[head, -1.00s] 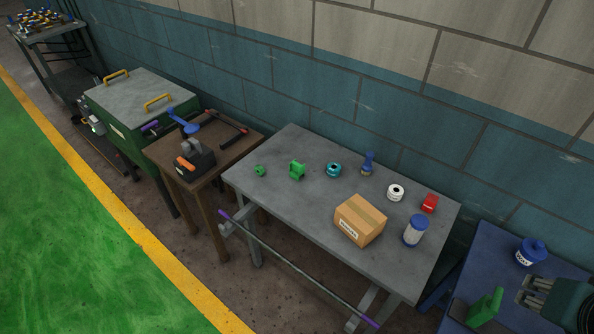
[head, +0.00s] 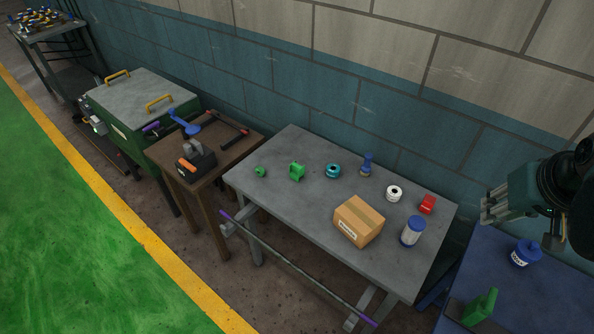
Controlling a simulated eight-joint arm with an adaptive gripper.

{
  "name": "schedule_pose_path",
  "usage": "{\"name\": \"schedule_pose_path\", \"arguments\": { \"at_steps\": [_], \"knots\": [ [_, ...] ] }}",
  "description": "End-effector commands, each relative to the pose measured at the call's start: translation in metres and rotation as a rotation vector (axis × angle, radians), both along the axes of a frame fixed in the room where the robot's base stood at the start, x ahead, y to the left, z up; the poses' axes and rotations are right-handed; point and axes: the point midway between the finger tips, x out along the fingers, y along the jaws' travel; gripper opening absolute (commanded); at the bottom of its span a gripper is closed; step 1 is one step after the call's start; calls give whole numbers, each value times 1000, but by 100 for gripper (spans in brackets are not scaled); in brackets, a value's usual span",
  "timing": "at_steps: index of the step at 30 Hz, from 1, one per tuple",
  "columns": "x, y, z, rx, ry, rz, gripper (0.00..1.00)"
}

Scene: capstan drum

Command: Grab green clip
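Several green items are in view, and I cannot tell for sure which is the clip. A small green ring-like piece (head: 260,171) lies at the left end of the grey table. A larger green block-like piece (head: 297,171) stands to its right. A green upright piece with a flat base (head: 483,307) is on the blue table at the lower right. My gripper (head: 488,207) is at the right edge, raised above the back of the blue table, fingers pointing left. It is apart from all the green pieces. Nothing shows between its fingers, but their gap is unclear.
The grey table (head: 285,205) also holds a teal ring, a blue bottle, a white roll, a red item, a cardboard box (head: 358,222) and a blue-capped jar (head: 412,232). A blue pot (head: 525,253) stands on the blue table (head: 480,262). The wall is close behind.

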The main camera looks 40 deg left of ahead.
Motion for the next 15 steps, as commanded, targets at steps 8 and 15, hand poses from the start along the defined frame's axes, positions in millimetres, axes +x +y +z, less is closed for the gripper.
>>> {"name": "schedule_pose_path", "arguments": {
  "at_steps": [8, 15],
  "knots": [
    [34, 50, 7, -32, 38, 113, 27],
    [60, 97, 7, -60, 72, 210, 27]
  ]
}}
